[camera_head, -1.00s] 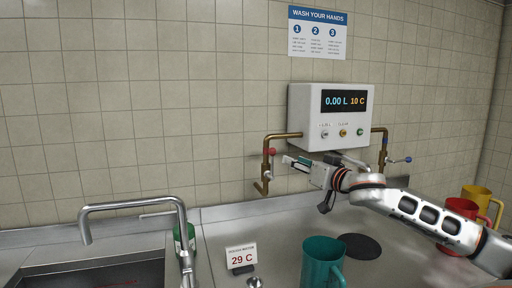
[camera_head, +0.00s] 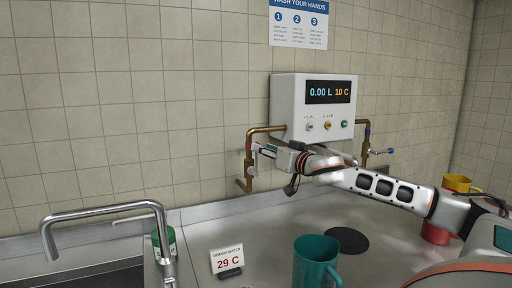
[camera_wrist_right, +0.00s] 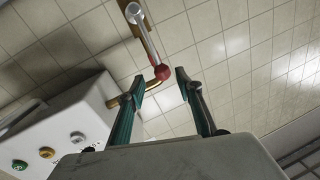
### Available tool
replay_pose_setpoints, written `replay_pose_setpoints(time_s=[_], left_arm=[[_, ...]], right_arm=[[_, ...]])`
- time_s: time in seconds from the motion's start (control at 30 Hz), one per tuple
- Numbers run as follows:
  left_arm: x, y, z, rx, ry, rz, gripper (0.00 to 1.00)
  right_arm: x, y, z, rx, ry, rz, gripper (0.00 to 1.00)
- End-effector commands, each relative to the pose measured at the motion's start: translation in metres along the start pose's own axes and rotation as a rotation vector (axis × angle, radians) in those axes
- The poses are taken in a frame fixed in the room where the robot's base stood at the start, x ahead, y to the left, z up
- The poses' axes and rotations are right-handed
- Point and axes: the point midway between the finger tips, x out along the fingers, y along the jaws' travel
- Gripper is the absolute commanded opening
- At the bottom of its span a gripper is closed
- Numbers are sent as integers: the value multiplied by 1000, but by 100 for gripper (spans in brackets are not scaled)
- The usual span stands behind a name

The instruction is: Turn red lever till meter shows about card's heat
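The red lever shows in the right wrist view as a silver rod with a red ball end (camera_wrist_right: 162,72). In the head view it sits on the left brass pipe (camera_head: 249,160), mostly hidden by my gripper. My right gripper (camera_head: 262,149) is open, and in the wrist view its fingertips (camera_wrist_right: 167,80) lie on either side of the red ball, with no clear grip on it. The card (camera_head: 226,258) on the counter reads 29 C. My left gripper is not in view.
A blue-tipped lever (camera_head: 383,151) is on the right pipe. Box buttons (camera_head: 327,125) sit above my right arm. A teal mug (camera_head: 314,262) and dark disc (camera_head: 346,240) are on the counter. A sink tap (camera_head: 110,208) and green bottle (camera_head: 165,243) stand left; yellow and red mugs (camera_head: 436,232) right.

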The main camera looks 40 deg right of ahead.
Motion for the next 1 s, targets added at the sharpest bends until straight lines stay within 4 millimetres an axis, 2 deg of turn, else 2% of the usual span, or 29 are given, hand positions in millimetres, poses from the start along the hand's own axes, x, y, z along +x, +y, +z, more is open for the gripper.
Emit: replay_pose_setpoints(time_s=[0.67,1.0], left_arm=[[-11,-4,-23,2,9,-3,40],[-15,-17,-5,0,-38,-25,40]], right_arm=[[28,-3,-3,2,1,-4,35],[45,-5,0,-1,-2,-7,35]])
